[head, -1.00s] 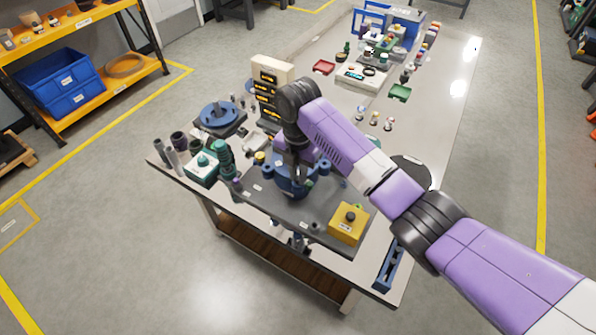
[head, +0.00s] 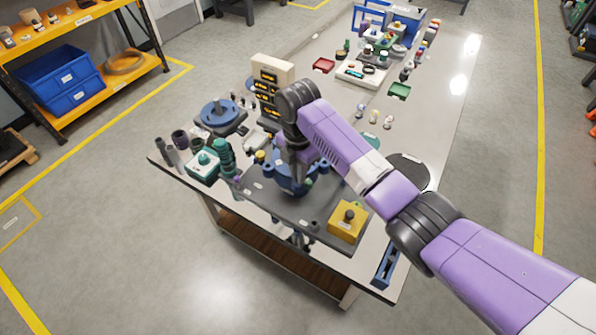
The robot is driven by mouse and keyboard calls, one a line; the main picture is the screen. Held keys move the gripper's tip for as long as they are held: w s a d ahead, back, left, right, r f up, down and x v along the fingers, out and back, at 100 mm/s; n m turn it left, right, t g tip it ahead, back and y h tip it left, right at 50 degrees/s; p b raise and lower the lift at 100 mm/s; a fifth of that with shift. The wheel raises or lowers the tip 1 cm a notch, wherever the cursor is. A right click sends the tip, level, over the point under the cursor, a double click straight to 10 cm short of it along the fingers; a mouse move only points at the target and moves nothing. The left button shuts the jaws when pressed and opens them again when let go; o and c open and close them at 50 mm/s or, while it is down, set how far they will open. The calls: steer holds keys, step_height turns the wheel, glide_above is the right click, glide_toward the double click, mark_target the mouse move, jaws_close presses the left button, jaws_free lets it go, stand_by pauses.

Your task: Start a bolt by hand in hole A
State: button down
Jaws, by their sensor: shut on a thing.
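A blue flanged fixture (head: 284,184) stands on a dark grey plate (head: 280,207) at the near end of the bench in the head view. My gripper (head: 298,184) points down over the right part of this fixture. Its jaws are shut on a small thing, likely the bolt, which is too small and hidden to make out. Hole A cannot be told apart at this size, and I cannot tell whether the held thing touches the fixture.
A yellow box with a black knob (head: 346,222) stands right on the plate. A teal box (head: 203,167) and a blue round flange (head: 219,112) are to the left. A display tower (head: 271,82) stands behind.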

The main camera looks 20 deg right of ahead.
steer(key=shift+s+f+m, duration=0.1)
steer(key=shift+f+m, duration=0.05)
steer(key=shift+m, duration=0.45)
steer(key=c, duration=1.3)
jaws_free()
step_height(320, 180, up, 9)
